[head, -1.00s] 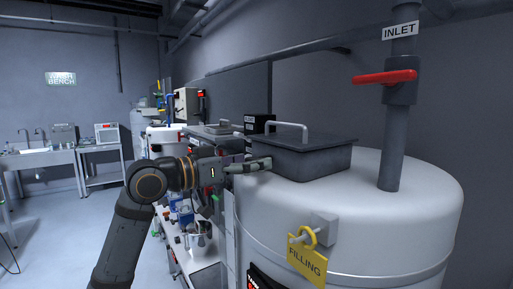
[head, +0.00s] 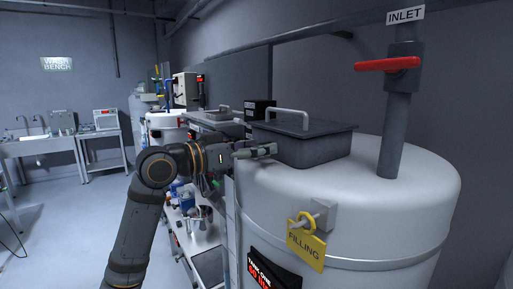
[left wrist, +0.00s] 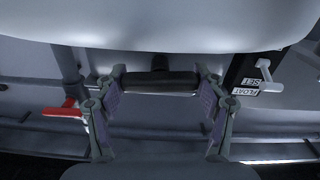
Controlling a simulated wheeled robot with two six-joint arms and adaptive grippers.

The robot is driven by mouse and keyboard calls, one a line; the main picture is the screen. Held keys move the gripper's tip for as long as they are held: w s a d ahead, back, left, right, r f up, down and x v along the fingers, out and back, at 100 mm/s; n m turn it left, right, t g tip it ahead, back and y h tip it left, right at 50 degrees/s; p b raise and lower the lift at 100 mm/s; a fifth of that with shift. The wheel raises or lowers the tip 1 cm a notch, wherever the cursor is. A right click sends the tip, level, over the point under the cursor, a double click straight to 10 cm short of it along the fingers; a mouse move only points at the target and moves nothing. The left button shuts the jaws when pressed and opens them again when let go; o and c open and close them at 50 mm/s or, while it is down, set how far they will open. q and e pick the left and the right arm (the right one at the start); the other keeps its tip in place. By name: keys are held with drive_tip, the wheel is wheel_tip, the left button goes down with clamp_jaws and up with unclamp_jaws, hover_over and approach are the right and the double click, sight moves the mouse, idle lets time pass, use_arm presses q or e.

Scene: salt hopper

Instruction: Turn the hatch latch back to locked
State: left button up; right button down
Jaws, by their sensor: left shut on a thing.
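A white tank (head: 400,205) stands at the right in the head view, with a dark box-shaped hatch (head: 310,140) on top and a pale bar handle (head: 287,112) on its lid. My left gripper (head: 268,150) is at the hatch's near left corner. In the left wrist view my left gripper (left wrist: 160,92) is shut on a dark round bar, seemingly the latch handle (left wrist: 160,82), which spans between the two fingers. The gripper hides the latch in the head view, so I cannot tell its angle there. My right gripper is not in view.
A yellow FILLING tag (head: 306,249) hangs on the tank's front. A FLOAT/SET label (left wrist: 258,88) with a small lever shows in the left wrist view. A bench lies left of the tank.

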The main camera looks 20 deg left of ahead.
use_arm(q)
drive_tip(key=shift+m, duration=0.4)
drive_tip(key=o, duration=1.2)
drive_tip(key=shift+a, duration=0.1)
drive_tip(key=shift+v, duration=3.65)
